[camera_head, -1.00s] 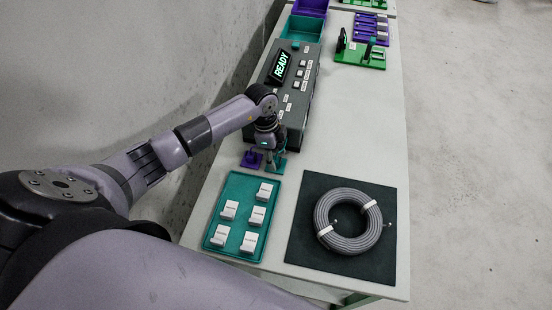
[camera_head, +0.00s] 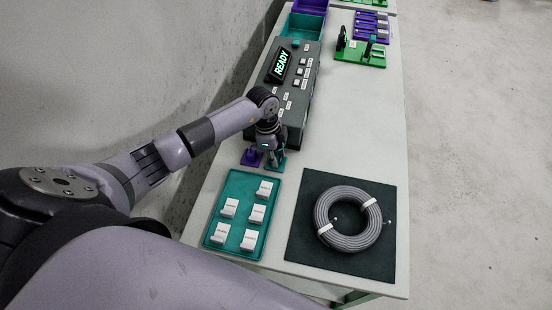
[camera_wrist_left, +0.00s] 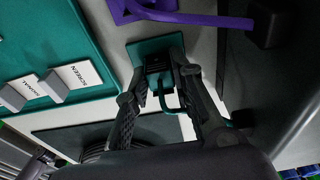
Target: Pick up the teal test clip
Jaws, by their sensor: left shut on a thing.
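The teal test clip (camera_head: 279,164) stands on the table just in front of the grey tester box. In the left wrist view its teal base plate (camera_wrist_left: 146,50) lies flat under my left gripper (camera_wrist_left: 168,82), with a dark block and a teal loop between the fingers. My left gripper (camera_head: 273,158) points down at the clip and is shut on it. The gripper hides much of the clip's upper part in the head view. My right gripper is not in view.
A purple clip (camera_head: 252,157) stands close on the left. The tester box (camera_head: 290,95) reads READY. A teal tray (camera_head: 219,240) of white labelled blocks and a dark mat (camera_head: 305,235) with a coiled cable (camera_head: 348,243) lie nearer.

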